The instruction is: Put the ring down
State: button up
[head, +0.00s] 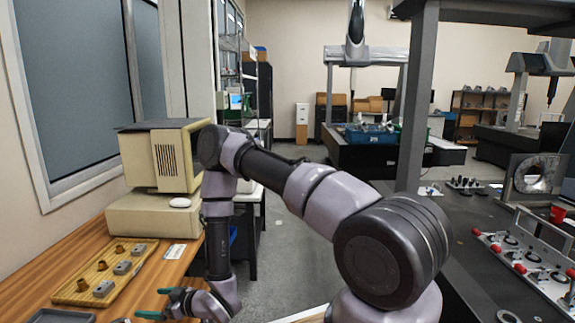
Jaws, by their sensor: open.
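My gripper (155,303) is low at the bottom left, over the wooden table, with its two teal fingertips apart and nothing seen between them. I cannot make out a ring in or under the gripper; the area just below it is cut off by the frame edge.
The wooden table (75,253) bears a wooden board (75,289) with brass pieces and grey blocks, a dark tray (62,316) and an old beige computer (145,212). The dark table (462,232) at right holds a fixture with red-tipped clamps (530,270). Floor between is open.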

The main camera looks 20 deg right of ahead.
jog(key=w+d+r+m+h, duration=0.1)
jog(key=w+d+r+h, duration=0.1)
jog(key=w+d+r, duration=0.3)
jog(key=w+d+r+m+t+h, duration=0.15)
jog(key=w+r, duration=0.25)
jog(key=r, duration=0.4)
jog(key=w+d+r+m+h, duration=0.1)
jog(key=w+d+r+h, duration=0.1)
jog(key=w+d+r, duration=0.3)
jog(key=s+d+r+m+h, duration=0.1)
jog(key=d+r+m, duration=0.1)
jog(key=d+r, duration=0.45)
jog(key=s+d+r+m+h, duration=0.2)
jog(key=d+r, duration=0.2)
jog(key=r, duration=0.6)
jog(key=s+d+r+m+g+h, duration=0.2)
jog(key=s+d+r+m, duration=0.2)
jog(key=s+d+r, duration=0.65)
jog(key=s+d+r+m, duration=0.1)
jog(key=s+r, duration=0.1)
jog(key=s, duration=0.7)
jog(key=s+d+r+m+g, duration=0.1)
jog(key=s+r+m, duration=0.1)
jog(key=s, duration=0.8)
jog(key=shift+d+r+y, duration=0.3)
jog(key=shift+r+y, duration=0.15)
jog(key=shift+r, duration=0.2)
jog(key=shift+w+g, duration=0.15)
jog(key=shift+g, duration=0.1)
